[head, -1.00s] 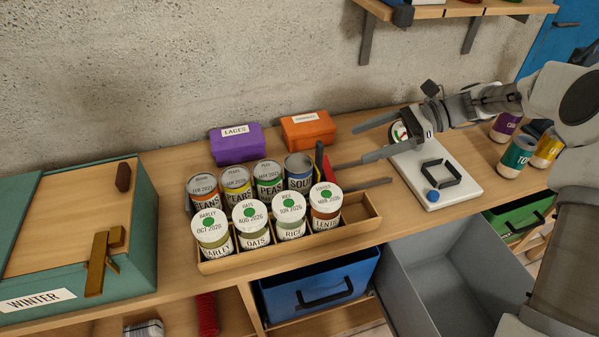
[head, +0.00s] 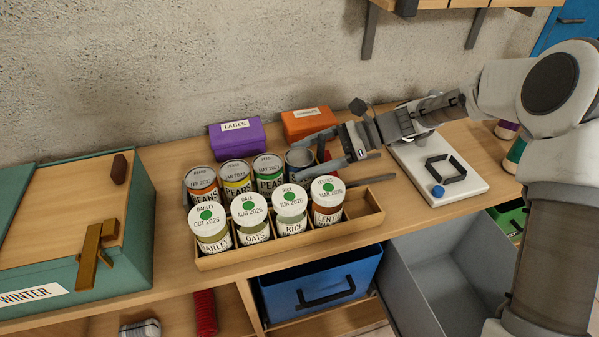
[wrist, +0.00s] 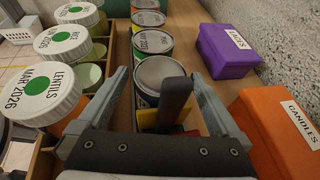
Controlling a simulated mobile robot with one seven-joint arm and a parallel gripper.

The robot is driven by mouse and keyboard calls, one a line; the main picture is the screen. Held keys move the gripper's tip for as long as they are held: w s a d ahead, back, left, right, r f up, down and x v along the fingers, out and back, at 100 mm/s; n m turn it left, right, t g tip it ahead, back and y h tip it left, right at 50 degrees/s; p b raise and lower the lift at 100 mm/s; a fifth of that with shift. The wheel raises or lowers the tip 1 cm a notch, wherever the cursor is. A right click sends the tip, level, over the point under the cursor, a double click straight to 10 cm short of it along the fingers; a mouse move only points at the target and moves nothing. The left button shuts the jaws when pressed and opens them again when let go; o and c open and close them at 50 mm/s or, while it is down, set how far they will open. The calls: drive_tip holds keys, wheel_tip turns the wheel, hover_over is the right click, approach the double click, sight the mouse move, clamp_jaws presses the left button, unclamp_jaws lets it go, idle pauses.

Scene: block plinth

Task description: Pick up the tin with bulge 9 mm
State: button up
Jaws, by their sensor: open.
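In the wrist view the soup tin's grey lid (wrist: 159,73) shows between the fingertips (wrist: 157,77), and nothing is gripped. Its label is mostly hidden by my gripper in the head view. I cannot tell any lid's bulge height.
A purple box (head: 237,138) and orange box (head: 309,122) stand behind. A white device (head: 440,169) is at right.

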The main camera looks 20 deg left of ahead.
drive_tip(key=shift+x, duration=0.95)
drive_tip(key=shift+w, duration=0.1)
clamp_jaws()
